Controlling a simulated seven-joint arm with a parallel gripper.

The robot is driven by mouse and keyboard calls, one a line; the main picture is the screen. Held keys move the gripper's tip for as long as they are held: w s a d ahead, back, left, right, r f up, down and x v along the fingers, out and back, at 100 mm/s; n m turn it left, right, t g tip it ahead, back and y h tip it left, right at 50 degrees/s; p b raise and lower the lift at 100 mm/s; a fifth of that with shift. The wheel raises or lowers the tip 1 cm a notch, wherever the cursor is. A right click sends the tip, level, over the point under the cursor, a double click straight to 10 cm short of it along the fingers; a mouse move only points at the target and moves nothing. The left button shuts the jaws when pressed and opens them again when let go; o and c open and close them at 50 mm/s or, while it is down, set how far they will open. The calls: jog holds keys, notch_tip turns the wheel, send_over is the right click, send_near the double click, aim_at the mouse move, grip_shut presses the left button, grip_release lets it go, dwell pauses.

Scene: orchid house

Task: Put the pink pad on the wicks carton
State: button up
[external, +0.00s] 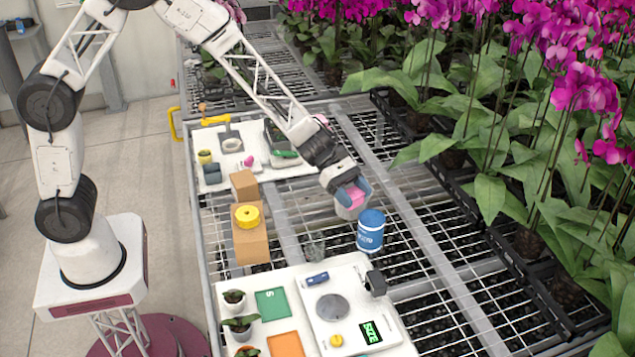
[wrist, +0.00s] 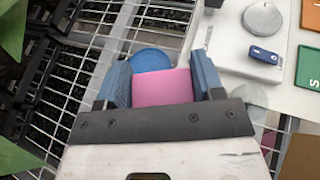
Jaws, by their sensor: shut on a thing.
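My gripper (external: 351,194) is shut on the pink pad (external: 356,197), held above the wire bench. In the wrist view the pink pad (wrist: 163,88) fills the space between the two blue fingers. Two brown cartons stand left of my gripper: a larger one (external: 250,246) with a yellow ring-shaped item (external: 247,216) on top, and a smaller one (external: 244,185) behind it. I cannot read a label on either, so I cannot tell which is the wicks carton. Part of a brown surface (wrist: 301,158) shows at the wrist view's lower right.
A blue tub (external: 370,231) stands close by my gripper on its right. A white tray (external: 290,290) with pots, coloured cards and a scale lies in front. Another white tray (external: 285,172) lies behind. Orchids (external: 560,90) crowd the right side.

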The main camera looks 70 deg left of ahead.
jog(key=s+a+r+n+t+y, duration=0.1)
jog(key=s+a+n+t, duration=0.1)
jog(key=s+a, duration=1.65)
jog(key=s+a+n+t+y, duration=0.1)
jog(key=s+a, duration=0.1)
jog(key=s, duration=0.9)
jog(key=s+a+n+t, duration=0.1)
jog(key=s+a, duration=0.2)
jog(key=s, duration=0.8)
jog(key=shift+s+a+f+n+y, duration=0.2)
jog(key=shift+f+n+y, duration=0.1)
jog(key=shift+f+y, duration=0.1)
jog(key=shift+w, duration=0.15)
send_over(243, 179)
jog(key=shift+f, duration=0.7)
jog(key=shift+f, duration=1.8)
